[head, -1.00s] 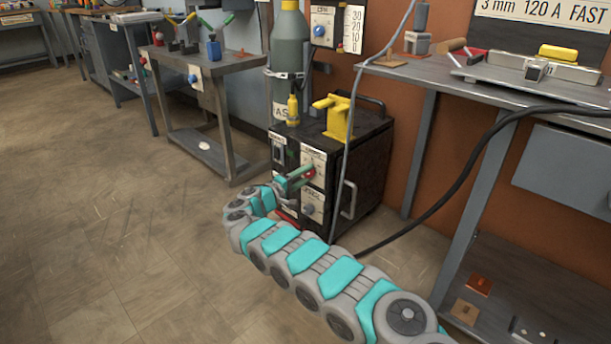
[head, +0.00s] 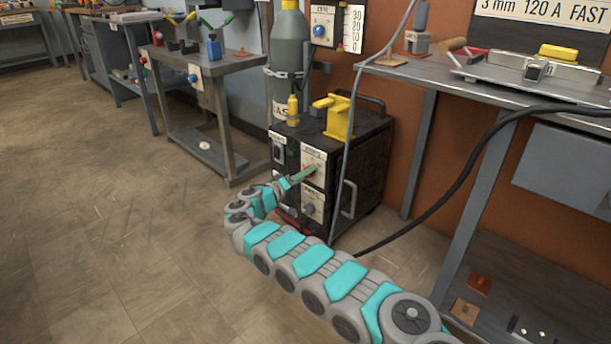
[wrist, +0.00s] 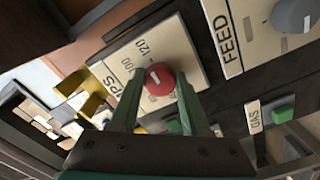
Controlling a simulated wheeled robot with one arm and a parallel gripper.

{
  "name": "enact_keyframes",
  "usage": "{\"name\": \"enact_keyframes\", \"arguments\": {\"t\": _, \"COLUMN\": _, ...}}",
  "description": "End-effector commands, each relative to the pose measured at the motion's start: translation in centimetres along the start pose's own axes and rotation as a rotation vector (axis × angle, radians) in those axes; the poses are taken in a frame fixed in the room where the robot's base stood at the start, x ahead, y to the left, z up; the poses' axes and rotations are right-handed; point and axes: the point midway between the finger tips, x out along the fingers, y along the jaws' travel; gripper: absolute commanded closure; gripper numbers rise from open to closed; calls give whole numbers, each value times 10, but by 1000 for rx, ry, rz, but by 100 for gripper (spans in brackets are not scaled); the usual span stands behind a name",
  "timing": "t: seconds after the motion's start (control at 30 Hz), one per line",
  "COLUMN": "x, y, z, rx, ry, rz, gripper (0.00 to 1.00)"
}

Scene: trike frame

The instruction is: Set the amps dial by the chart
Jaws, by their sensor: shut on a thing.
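The red amps dial (wrist: 160,80) sits on a pale plate (wrist: 172,52) lettered "PS", with "120" and a partly hidden number beside it. My gripper (wrist: 157,86) is shut on the dial, one green finger on each side. A white mark shows on the dial's upper left, towards the numbers; its exact setting is hard to read. In the head view my gripper (head: 310,173) reaches the front of the black welder (head: 357,165), and its fingers mostly hide the dial. The chart (head: 545,14) at the upper right reads "3 mm 120 A FAST".
The grey feed dial (wrist: 294,14) is beside the amps plate. A green button (wrist: 283,115) is near the "GAS" label. A yellow holder (head: 338,117) stands on the welder. A grey cable (head: 352,140) hangs in front of it. The floor at left is clear.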

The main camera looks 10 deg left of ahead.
Motion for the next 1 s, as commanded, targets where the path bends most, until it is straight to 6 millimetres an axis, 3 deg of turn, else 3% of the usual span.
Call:
{"name": "enact_keyframes", "arguments": {"t": 0.3, "x": 0, "y": -1, "z": 1, "rx": 1, "ry": -1, "rz": -1, "gripper": 100}}
{"name": "enact_keyframes", "arguments": {"t": 0.33, "x": 0, "y": -1, "z": 1, "rx": 1, "ry": -1, "rz": -1, "gripper": 51}}
{"name": "enact_keyframes", "arguments": {"t": 0.57, "x": 0, "y": 0, "z": 0, "rx": 1, "ry": -1, "rz": -1, "gripper": 25}}
{"name": "enact_keyframes", "arguments": {"t": 1.0, "x": -9, "y": 0, "z": -1, "rx": 1, "ry": 1, "rz": -2, "gripper": 24}}
